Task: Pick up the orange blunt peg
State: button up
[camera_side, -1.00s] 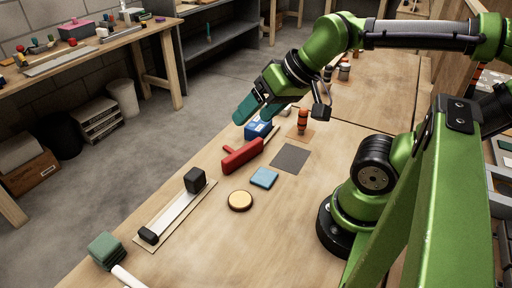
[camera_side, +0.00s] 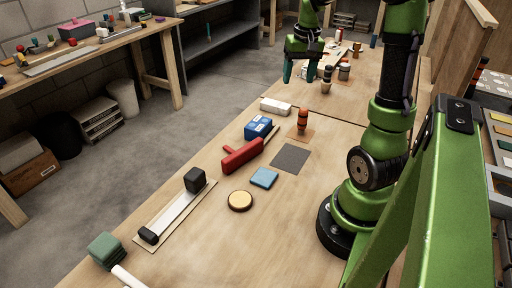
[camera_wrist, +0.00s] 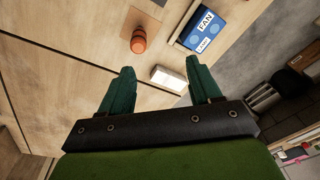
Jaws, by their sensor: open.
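An orange peg with dark bands (camera_side: 303,121) stands upright on a tan square on the bench in the side view. In the wrist view the orange peg (camera_wrist: 138,42) shows from above, beyond the fingertips and left of centre. My gripper (camera_side: 299,74) is open, with its two teal fingers apart and pointing down. It is raised over the far part of the bench, clear of this peg. In the wrist view nothing is held between the fingers (camera_wrist: 158,68). Another orange and dark upright piece (camera_side: 326,76) stands farther back, near my gripper; its shape is too small to tell.
A white block (camera_side: 275,106) and a blue FAN box (camera_side: 258,127) lie near the peg. A red tool (camera_side: 242,155), dark grey square (camera_side: 290,158), blue pad (camera_side: 264,178) and round yellow disc (camera_side: 240,200) lie nearer. A grey cylinder (camera_side: 344,72) stands at the back.

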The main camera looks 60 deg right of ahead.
jog(key=g, duration=0.1)
send_over(304, 109)
jog(key=shift+n, duration=0.5)
notch_tip(304, 109, down, 16)
jog(key=shift+f, duration=0.1)
grip_shut()
